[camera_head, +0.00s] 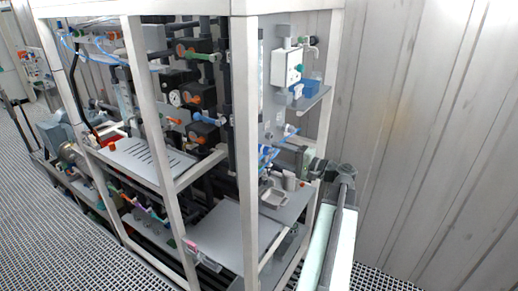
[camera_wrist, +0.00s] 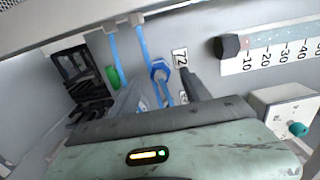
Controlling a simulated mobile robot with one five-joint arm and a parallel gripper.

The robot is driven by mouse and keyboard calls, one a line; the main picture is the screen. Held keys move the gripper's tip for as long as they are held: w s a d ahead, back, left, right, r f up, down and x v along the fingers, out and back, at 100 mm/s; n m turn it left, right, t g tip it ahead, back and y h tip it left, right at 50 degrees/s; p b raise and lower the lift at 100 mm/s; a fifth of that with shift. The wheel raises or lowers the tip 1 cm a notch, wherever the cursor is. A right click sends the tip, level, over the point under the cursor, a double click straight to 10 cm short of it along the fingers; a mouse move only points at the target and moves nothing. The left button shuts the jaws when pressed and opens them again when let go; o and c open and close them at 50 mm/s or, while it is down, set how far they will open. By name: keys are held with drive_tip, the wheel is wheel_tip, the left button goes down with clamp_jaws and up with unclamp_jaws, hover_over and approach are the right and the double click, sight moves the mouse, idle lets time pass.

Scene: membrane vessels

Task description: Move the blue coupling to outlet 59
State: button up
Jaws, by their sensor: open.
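In the wrist view, a blue coupling (camera_wrist: 160,69) with a hex-like collar sits at a grey panel, beside a label reading 72 (camera_wrist: 180,58). Blue tubing continues below it. My gripper (camera_wrist: 164,78) is open, with one dark finger on each side of the coupling's line; I cannot tell whether they touch it. In the head view my gripper (camera_head: 294,151) reaches into the right side of the frame rack, near small blue parts (camera_head: 267,154). No label reading 59 can be read; another label (camera_wrist: 183,97) is partly hidden by the right finger.
A black bracket (camera_wrist: 82,80) and a green fitting (camera_wrist: 112,77) stand left of the fingers. A dark knob (camera_wrist: 228,46), a numbered scale (camera_wrist: 272,48) and a box with a teal knob (camera_wrist: 297,129) are right. A white rack post (camera_head: 246,150) stands left of my arm.

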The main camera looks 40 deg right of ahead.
sight(267, 151)
drive_tip(key=shift+x, duration=2.7)
clamp_jaws()
drive_tip(key=shift+s, duration=0.25)
drive_tip(key=shift+v, duration=2.8)
wheel_tip(267, 151, down, 24)
drive_tip(key=b, duration=2.3)
drive_tip(key=shift+r, duration=0.25)
